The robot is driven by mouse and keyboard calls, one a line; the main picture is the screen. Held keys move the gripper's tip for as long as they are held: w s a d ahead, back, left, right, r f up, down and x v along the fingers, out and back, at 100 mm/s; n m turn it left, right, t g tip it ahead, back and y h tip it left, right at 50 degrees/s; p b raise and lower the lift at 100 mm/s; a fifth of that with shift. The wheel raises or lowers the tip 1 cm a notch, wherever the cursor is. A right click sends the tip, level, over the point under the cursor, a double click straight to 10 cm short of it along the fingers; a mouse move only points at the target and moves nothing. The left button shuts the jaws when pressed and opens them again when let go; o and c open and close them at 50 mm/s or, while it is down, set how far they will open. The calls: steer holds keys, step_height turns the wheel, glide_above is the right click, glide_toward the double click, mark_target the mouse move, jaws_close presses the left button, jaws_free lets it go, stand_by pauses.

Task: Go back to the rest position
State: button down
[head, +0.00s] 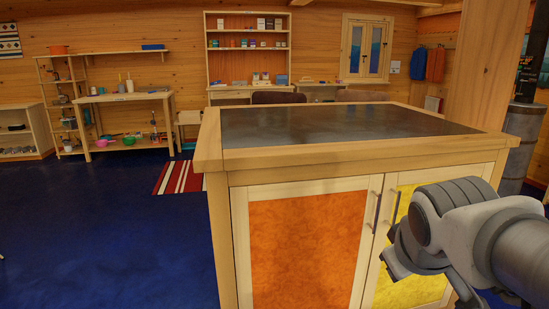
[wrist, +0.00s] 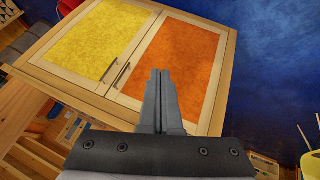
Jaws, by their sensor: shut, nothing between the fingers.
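My gripper shows in the wrist view (wrist: 159,75), with its two fingers together and nothing between them. In the head view my arm reaches in at the lower right, in front of the cabinet's yellow door (head: 412,240); the fingertips cannot be made out there. The wooden cabinet (head: 225,240) has a dark top (head: 320,122), an orange door (head: 300,250) and upright metal handles. Both doors look shut. In the wrist view the cabinet looks turned over, with the fingers overlapping the orange door (wrist: 195,60).
Blue floor (head: 100,230) is open left of the cabinet. A red-striped rug (head: 180,177) lies behind it. A wooden workbench (head: 125,97) and shelves (head: 248,45) stand along the back wall. A wooden post (head: 475,65) and a dark stove (head: 522,130) stand at the right.

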steer(key=s+a+f+m+g+y, duration=0.1)
steer(key=s+a+f+m+y, duration=0.15)
steer(key=s+a, duration=0.5)
step_height(320, 180, up, 18)
steer(key=s+d+p, duration=0.1)
steer(key=p, duration=1.7)
steer(key=shift+s+d+m+g+p, duration=0.15)
steer(key=shift+d+m+g+p, duration=0.2)
steer(key=shift+d+m, duration=0.1)
steer(key=shift+h, duration=0.25)
